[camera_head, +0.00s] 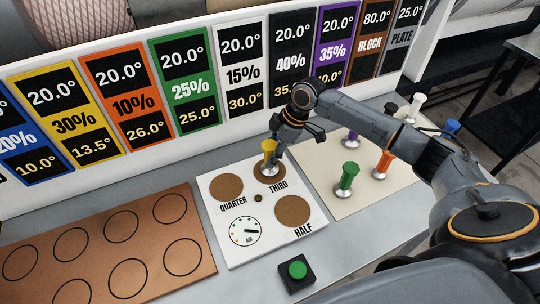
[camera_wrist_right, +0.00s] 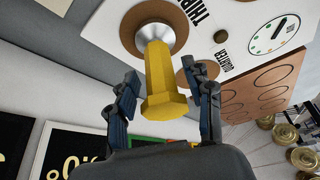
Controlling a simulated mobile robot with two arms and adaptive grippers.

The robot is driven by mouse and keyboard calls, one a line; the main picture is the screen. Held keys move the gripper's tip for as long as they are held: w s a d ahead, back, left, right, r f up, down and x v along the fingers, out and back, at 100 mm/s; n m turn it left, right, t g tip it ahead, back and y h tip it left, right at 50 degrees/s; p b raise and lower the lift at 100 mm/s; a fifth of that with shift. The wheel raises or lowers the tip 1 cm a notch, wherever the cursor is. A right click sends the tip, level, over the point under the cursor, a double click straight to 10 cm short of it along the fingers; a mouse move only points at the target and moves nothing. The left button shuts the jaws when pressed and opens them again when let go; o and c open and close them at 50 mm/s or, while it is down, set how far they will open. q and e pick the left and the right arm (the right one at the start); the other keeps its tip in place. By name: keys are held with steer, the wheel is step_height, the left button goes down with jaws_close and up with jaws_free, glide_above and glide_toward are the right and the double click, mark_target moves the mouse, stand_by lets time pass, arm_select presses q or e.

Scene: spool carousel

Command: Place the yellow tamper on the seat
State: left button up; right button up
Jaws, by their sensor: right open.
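The yellow tamper (camera_head: 269,148) stands upright on the brown round seat (camera_head: 282,176) labelled THIRD, on the white board (camera_head: 215,254). In the right wrist view the tamper's yellow handle (camera_wrist_right: 160,80) points toward the palm, and its silver base (camera_wrist_right: 152,36) rests on the brown disc (camera_wrist_right: 126,28). My right gripper (camera_head: 279,141) is open at the handle. In the right wrist view its two fingers (camera_wrist_right: 164,88) are spread on either side of the handle's end, with gaps showing. My left gripper is not in view.
Brown seats QUARTER (camera_head: 226,187) and HALF (camera_head: 292,211) are empty. A beige board (camera_head: 335,205) at right holds green (camera_head: 347,178), orange (camera_head: 384,163), purple and other tampers. A copper board (camera_head: 100,250) with circles lies left. A green button (camera_head: 297,269) stands in front.

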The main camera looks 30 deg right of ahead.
steer(key=b+v, duration=0.1)
steer(key=v, duration=0.9)
steer(key=shift+r+b, duration=0.25)
steer(key=shift+b, duration=0.15)
steer(key=shift+s, duration=0.1)
